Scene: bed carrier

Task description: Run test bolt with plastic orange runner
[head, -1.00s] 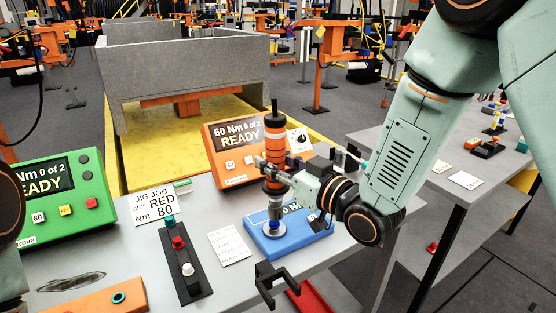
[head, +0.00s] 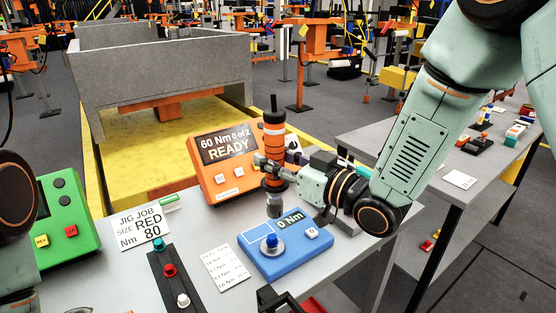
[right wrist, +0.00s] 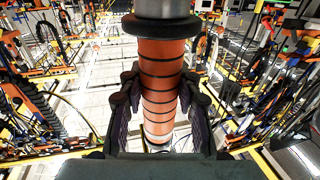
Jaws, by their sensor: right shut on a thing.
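The orange runner (head: 274,140), with black bands and a dark grey lower end, stands upright in my right gripper (head: 268,168), which is shut around its lower body. In the right wrist view the runner (right wrist: 161,85) fills the space between the two fingers (right wrist: 160,105). The runner's tip is above the test bolt (head: 271,241), a blue-topped piece on a round metal base; the two look apart. The bolt sits on the blue tester (head: 290,257), whose display reads 0 Nm. My left gripper is out of sight; only part of my left arm shows at the left edge.
Behind the runner stands an orange controller (head: 212,180) reading "60 Nm 0 of 2 READY". A green controller (head: 70,215) is at left. A job card (head: 141,227), a black strip with coloured knobs (head: 178,280) and a white list (head: 226,267) lie near the tester. A black bracket (head: 283,302) is at the front edge.

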